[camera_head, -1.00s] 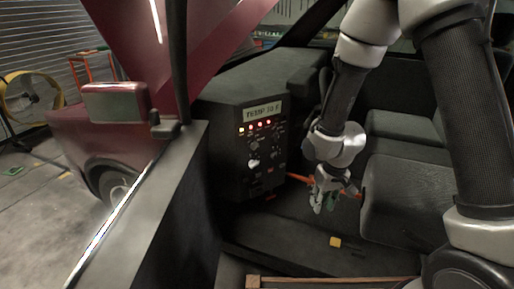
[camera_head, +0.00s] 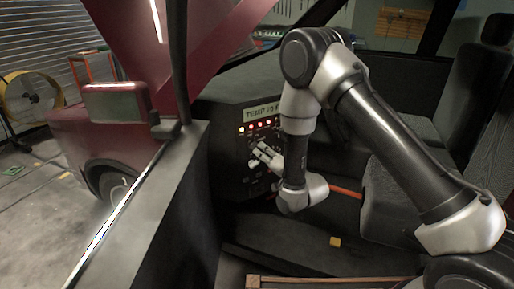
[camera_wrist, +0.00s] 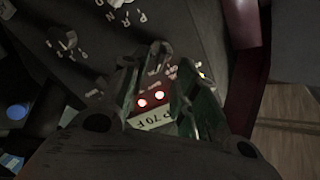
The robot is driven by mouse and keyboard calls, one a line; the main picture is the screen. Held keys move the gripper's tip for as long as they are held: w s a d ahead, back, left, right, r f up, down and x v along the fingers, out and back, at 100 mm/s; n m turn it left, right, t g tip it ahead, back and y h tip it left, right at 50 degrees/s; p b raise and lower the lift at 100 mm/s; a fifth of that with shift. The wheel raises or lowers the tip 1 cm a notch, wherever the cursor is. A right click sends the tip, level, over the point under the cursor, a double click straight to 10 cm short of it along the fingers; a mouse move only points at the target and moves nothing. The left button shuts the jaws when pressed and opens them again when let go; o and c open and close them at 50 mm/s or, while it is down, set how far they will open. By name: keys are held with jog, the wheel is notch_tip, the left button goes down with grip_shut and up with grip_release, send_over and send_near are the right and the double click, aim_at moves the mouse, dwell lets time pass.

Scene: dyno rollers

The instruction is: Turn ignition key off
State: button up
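The dark control panel (camera_head: 226,150) stands in the car's dash area, with a lit display (camera_head: 260,113) and a row of red lights (camera_head: 260,125). My gripper (camera_head: 258,152) is at the panel's face, below the lights. In the wrist view my gripper (camera_wrist: 168,72) has its fingers apart, with red lights and the display showing between and beyond them. A knob (camera_wrist: 62,40) with letters around it lies to the left of the fingers. I cannot pick out the ignition key for certain; my gripper and arm cover part of the panel. Contact with the panel cannot be told.
Dark seats (camera_head: 385,200) are at the right, behind my arm. The car's door edge (camera_head: 150,215) runs along the left front. A small yellow block (camera_head: 335,241) lies on the car floor. A red-orange lever (camera_head: 345,191) sticks out behind my arm.

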aim_at(257, 147)
jog(key=x, duration=0.5)
jog(key=shift+w, duration=0.1)
jog(key=shift+c, duration=0.3)
grip_shut()
